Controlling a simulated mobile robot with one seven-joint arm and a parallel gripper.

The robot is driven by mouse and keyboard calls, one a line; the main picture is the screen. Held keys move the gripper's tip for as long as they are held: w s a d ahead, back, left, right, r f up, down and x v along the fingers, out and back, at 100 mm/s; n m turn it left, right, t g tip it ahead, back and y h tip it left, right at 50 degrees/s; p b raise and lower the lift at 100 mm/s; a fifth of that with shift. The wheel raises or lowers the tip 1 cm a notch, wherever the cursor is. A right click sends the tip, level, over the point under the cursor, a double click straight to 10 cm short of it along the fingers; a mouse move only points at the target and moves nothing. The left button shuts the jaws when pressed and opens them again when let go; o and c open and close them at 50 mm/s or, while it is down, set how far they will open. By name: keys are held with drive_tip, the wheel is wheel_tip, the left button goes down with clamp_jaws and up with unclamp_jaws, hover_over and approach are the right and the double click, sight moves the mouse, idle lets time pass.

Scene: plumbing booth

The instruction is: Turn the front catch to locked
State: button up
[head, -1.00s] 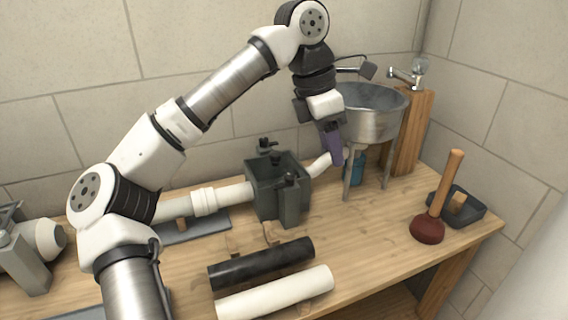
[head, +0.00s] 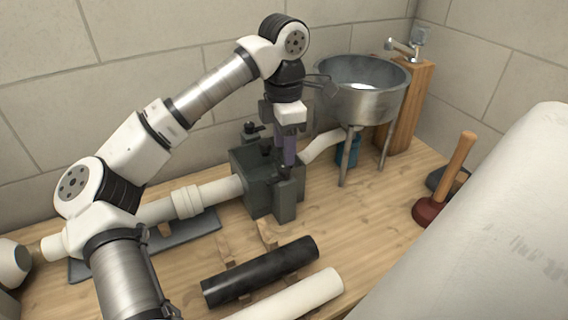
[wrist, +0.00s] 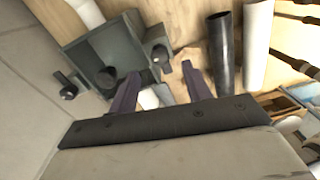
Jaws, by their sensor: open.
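The dark green-grey open box (head: 258,196) stands on the bench, with a white pipe on each side. It also shows in the wrist view (wrist: 90,50). The front catch, a small black knob on the box's front block, shows in the wrist view (wrist: 160,56); in the head view (head: 284,172) it is partly hidden by my fingers. My gripper (head: 288,160) is open above this block, fingers pointing down. In the wrist view my gripper (wrist: 161,70) has the catch roughly between its two purple fingertips; contact cannot be told. The catch's exact turn is unclear.
A rear black catch (head: 253,130) sits at the box's back. A steel basin (head: 362,105) on legs stands close right. Black (head: 262,272) and white (head: 300,298) pipes lie in front. A plunger (head: 445,180) and a large pale object (head: 480,230) are at right.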

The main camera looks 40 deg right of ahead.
sight(284, 168)
wheel_tip(284, 168, down, 6)
drive_tip(key=shift+p, duration=0.3)
drive_tip(key=shift+c, duration=0.3)
drive_tip(key=c, duration=0.9)
